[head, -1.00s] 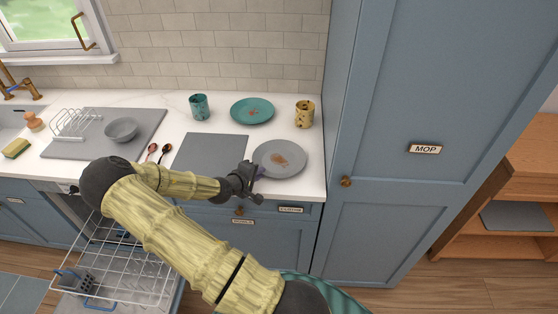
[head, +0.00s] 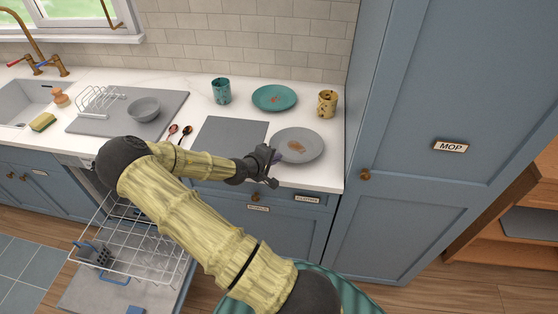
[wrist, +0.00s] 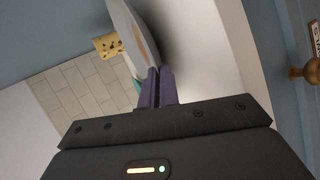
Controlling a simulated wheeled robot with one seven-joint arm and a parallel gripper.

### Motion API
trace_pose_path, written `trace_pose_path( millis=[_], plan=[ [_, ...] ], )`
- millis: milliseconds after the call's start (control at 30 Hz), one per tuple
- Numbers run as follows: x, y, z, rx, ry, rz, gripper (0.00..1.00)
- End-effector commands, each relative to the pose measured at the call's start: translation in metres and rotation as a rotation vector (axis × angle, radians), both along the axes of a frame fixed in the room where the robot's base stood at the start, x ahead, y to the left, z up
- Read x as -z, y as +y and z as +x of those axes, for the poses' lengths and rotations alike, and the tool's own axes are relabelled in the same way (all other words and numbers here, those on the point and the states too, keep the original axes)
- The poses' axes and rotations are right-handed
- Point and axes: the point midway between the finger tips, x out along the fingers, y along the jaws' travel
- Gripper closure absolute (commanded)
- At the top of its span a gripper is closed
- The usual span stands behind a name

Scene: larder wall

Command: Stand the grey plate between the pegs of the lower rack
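The grey plate (head: 303,141), with a brown smear on it, is at the right end of the counter, lying about flat. My gripper (head: 276,158) is at its left front edge. In the wrist view the purple fingers (wrist: 159,87) are close together on the rim of the plate (wrist: 128,32), which shows nearly edge-on with a dark shadow beside it. Whether the plate is clear of the counter is hard to tell. The lower rack (head: 135,245) is a white wire rack pulled out at the lower left, partly hidden by my arm; its pegs are hard to make out.
A teal plate (head: 274,97), a teal cup (head: 221,91) and a yellow spotted cup (head: 327,103) stand behind. A grey bowl (head: 144,109) and a wire dish rack (head: 98,101) sit on the grey drainer mat (head: 165,121). A tall blue cupboard (head: 420,90) closes off the right.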

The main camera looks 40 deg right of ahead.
Motion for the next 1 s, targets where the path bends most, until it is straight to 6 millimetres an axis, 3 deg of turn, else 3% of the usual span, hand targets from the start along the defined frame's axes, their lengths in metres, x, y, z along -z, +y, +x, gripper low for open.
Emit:
trace_pose_path(
  millis=[400,767,1000],
  plan=[
    [-0.06,-0.001,0.0,0.0,-0.006,-0.005,1.0],
    [-0.059,0.026,0.034,-0.004,-0.002,-0.009,1.0],
    [-0.057,0.059,0.071,-0.008,-0.002,-0.011,1.0]
  ],
)
